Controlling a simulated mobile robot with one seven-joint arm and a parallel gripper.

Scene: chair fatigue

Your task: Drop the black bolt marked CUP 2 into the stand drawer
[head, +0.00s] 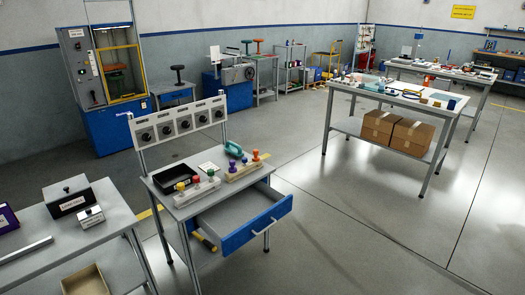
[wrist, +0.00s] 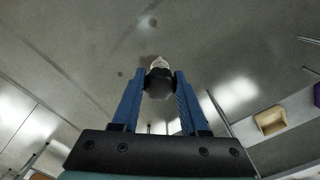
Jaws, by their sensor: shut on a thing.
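My gripper (wrist: 160,88) shows only in the wrist view, with its two blue fingers shut on a black bolt (wrist: 158,84). The bolt has a round dark body and a pale tip beyond the fingertips; no marking on it is readable. Bare grey floor lies behind it. In the head view the stand (head: 150,182) has its blue-fronted drawer (head: 268,225) pulled open to the right. The visible part of the drawer's inside looks empty. My gripper and the bolt are not visible in the head view.
On the stand are a black tray (head: 176,178), wooden holders with coloured knobs (head: 243,170) and a panel of black dials (head: 180,125). A bench (head: 112,222) with boxes and a wooden tray (head: 87,281) is at left. Floor right of the drawer is clear.

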